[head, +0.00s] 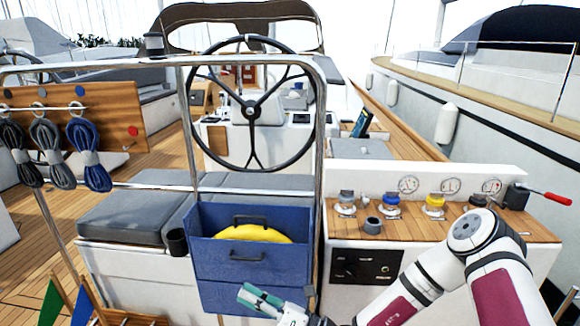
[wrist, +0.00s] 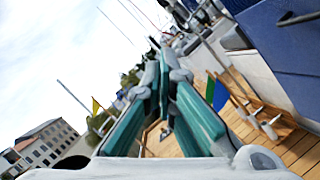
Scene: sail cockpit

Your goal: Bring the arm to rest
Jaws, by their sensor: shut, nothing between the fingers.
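My gripper (head: 262,298) is low in the head view, in front of the blue locker box. Its teal finger pads are together and nothing is between them. In the wrist view my gripper (wrist: 163,85) points out past the box over the wooden deck, and the picture is strongly tilted. My arm comes in from the lower right of the head view, bent at the elbow.
The blue box (head: 252,268) holds a yellow thing (head: 252,233). Right of it is a console with a wooden top (head: 400,229) bearing winches and a red-handled lever (head: 545,195). A steering wheel (head: 252,104) stands behind. Green and blue flags (head: 52,304) are at lower left.

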